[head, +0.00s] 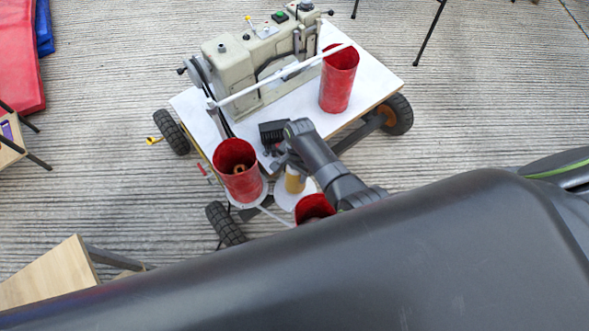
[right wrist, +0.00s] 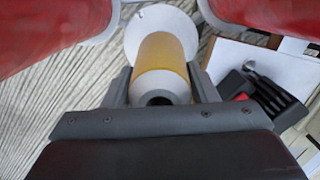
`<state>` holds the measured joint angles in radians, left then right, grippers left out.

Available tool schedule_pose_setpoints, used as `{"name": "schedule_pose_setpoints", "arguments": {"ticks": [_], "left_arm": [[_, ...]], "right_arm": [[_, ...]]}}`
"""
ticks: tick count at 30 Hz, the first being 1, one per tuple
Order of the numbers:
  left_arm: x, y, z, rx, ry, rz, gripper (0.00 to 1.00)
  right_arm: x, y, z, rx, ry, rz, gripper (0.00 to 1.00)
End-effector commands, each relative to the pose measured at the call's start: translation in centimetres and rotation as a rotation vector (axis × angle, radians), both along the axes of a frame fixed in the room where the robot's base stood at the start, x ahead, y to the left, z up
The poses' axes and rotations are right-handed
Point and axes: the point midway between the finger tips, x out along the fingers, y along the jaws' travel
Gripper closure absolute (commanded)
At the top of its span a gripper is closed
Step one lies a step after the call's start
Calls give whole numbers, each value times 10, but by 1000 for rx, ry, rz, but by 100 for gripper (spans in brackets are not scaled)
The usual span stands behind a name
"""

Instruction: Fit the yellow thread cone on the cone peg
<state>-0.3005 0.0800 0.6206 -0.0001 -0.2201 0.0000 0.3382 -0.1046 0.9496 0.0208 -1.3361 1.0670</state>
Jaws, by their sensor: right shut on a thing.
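The yellow thread cone (head: 295,181) stands about upright over a round white disc (head: 284,198) at the cart's near side. In the right wrist view the cone (right wrist: 161,62) sits between the two fingers, its pale grey end with a dark hole facing me. My right gripper (right wrist: 161,85) is shut on the cone; in the head view it (head: 287,166) comes from the right above the disc. The white disc also shows behind the cone (right wrist: 160,20). The cone peg is hidden, and I cannot tell whether the cone touches the disc. My left gripper is not in view.
Red cylinders stand close on both sides: one left (head: 238,178), one right (head: 314,206). Another red cylinder (head: 338,85) stands on the white cart top (head: 373,80) beside a sewing machine (head: 235,62). A black ribbed object (right wrist: 272,95) lies near the gripper.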

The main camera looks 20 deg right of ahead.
Motion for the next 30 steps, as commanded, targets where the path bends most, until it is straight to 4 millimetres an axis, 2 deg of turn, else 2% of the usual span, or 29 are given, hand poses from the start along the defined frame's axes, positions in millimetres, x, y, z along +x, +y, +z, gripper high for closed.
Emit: {"name": "schedule_pose_setpoints", "arguments": {"ticks": [13,30], "left_arm": [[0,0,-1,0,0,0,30],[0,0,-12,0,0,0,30]], "right_arm": [[1,0,-1,0,-1,0,93],[1,0,-15,0,-1,0,93]]}}
